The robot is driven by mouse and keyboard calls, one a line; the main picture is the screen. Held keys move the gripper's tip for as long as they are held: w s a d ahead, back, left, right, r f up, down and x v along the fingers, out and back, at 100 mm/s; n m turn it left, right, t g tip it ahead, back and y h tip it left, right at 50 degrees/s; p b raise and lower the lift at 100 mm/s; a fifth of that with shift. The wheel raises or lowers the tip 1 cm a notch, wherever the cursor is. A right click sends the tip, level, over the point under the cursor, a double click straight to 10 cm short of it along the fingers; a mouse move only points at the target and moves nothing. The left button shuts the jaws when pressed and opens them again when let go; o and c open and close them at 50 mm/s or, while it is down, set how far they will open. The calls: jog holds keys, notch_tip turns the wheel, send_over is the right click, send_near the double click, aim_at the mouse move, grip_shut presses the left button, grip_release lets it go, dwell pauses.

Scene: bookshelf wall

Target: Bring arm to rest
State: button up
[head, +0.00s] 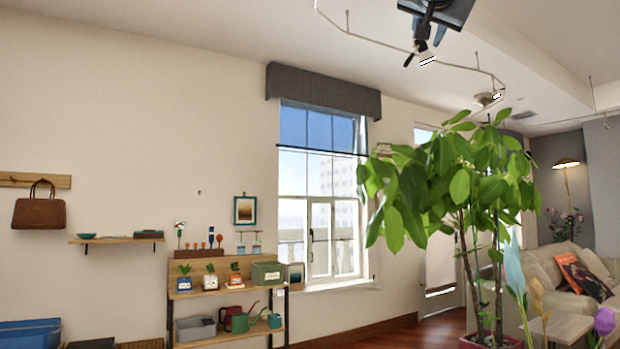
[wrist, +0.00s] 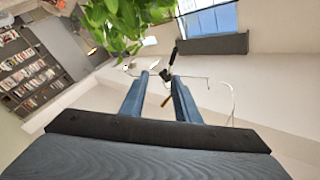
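My gripper (head: 430,40) is high at the top of the head view, against the ceiling, with its upper part cut off by the frame edge. The wrist picture is upside down, with the window at the top and the ceiling lower down.
A leafy potted plant (head: 440,185) stands at right, near a sofa (head: 555,262). A shelf rack (head: 228,293) with pots and watering cans stands by the wall. A wall shelf (head: 115,240) and brown bag (head: 40,212) are at left. A bookshelf (wrist: 35,68) shows in the wrist view.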

jog(key=w+a+f+n+g+y, duration=0.1)
jog(key=w+f+n+g, duration=0.3)
jog(key=f, duration=1)
jog(key=w+a+f+m+g+y, duration=0.1)
jog(key=w+f, duration=0.4)
jog(key=f, duration=0.9)
notch_tip(320, 180, down, 23)
jog(key=s+n+g+y, duration=0.2)
jog(key=n+g, duration=0.1)
jog(key=g, duration=0.1)
jog(key=s+a+f+n+g, duration=0.1)
jog(key=s+f+g, duration=0.1)
jog(key=s+f, duration=0.35)
jog(key=s+a+f+g, duration=0.1)
jog(key=s+f, duration=0.1)
jog(key=f, duration=0.6)
jog(key=s+a+f+n+g, duration=0.1)
jog(key=s+f+g, duration=0.15)
jog(key=f, duration=0.45)
jog(key=s+a+f+g+y, duration=0.1)
jog(key=s+f+g, duration=0.1)
jog(key=s+f, duration=0.5)
jog(key=s+f+n+g, duration=0.1)
jog(key=s+f+g, duration=0.1)
jog(key=s+f, duration=0.6)
jog(key=s, duration=0.4)
jog(key=shift+s+a+y, duration=0.3)
jog(key=shift+a+y, duration=0.1)
